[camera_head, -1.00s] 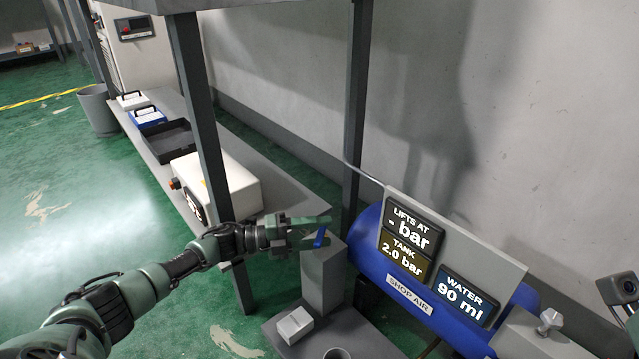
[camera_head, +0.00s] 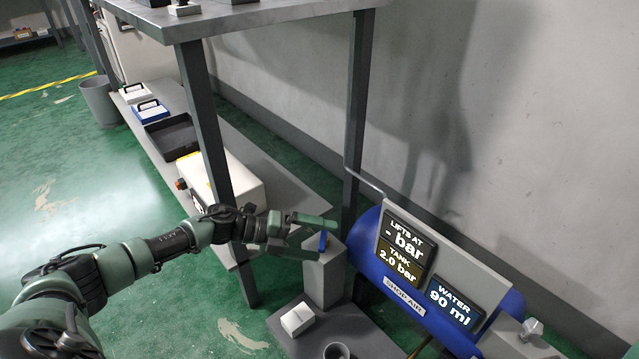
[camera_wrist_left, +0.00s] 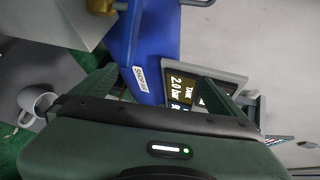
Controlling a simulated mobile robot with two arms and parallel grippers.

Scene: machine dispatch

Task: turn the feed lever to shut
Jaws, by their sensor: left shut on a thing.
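The feed lever (camera_head: 323,241) is a small blue handle on top of a grey post (camera_head: 325,276) in the head view. My left gripper (camera_head: 318,239) is at the lever, one finger on its far side and one on its near side, shut on it. The lever's lower end is partly hidden by the fingers. In the left wrist view, my gripper's two fingers (camera_wrist_left: 155,88) stand apart with the blue tank (camera_wrist_left: 148,45) behind them. My right gripper is not in view.
The tank's panel reads lifts at "- bar" (camera_head: 399,238), tank 2.0 bar (camera_head: 401,262) and water 90 ml (camera_head: 452,303). A white block (camera_head: 297,319) and a cup (camera_head: 336,351) are by the post. A table leg (camera_head: 212,150) rises behind my left arm.

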